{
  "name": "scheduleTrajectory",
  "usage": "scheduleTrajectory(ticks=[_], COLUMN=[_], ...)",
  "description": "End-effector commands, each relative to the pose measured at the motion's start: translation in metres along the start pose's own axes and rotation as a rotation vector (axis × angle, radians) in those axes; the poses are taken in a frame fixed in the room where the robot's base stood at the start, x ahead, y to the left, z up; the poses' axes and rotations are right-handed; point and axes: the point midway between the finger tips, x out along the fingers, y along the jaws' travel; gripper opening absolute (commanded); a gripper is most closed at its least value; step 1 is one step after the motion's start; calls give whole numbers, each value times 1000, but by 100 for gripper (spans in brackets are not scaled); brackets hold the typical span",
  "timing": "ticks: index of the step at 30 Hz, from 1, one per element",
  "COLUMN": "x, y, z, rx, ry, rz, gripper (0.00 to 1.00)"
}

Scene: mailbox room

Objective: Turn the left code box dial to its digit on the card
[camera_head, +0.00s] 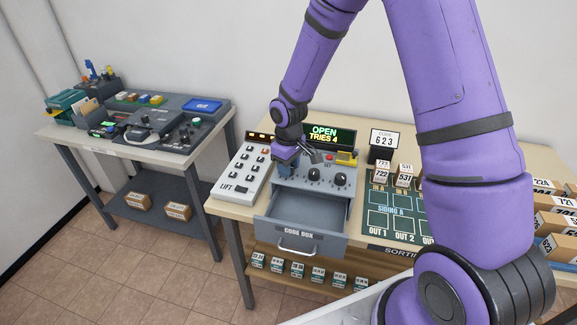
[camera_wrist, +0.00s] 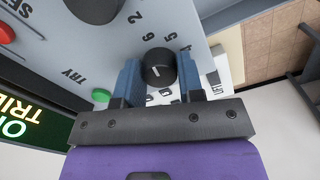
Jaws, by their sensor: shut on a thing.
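The grey code box (camera_head: 352,198) stands on the middle table with its drawer (camera_head: 318,236) pulled out. Its display (camera_head: 323,136) reads OPEN, TRIES 4. My gripper (camera_wrist: 158,66) is shut on the left dial (camera_wrist: 157,70), with one blue finger on each side of the black knob. A white mark shows on the knob; I cannot tell surely which digit it faces. In the head view my gripper (camera_head: 287,168) hides the left dial. The middle dial (camera_head: 314,174) and right dial (camera_head: 340,179) are free.
A white LIFT keypad (camera_head: 240,172) stands close left of the code box. A green TRY button (camera_wrist: 101,95) and a red button (camera_wrist: 62,33) are near the fingers. A green sorting mat (camera_head: 398,212) with small boxes lies to the right.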

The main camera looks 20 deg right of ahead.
Motion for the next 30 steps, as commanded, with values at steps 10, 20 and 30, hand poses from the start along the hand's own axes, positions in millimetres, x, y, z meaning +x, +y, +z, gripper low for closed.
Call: scheduleTrajectory(ticks=[10, 20, 30], x=[0, 0, -9], y=[0, 0, 1], z=[0, 0, 0], rx=[-14, -13, -12], ry=[1, 1, 2], rz=[1, 1, 1], gripper=[12, 61, 61])
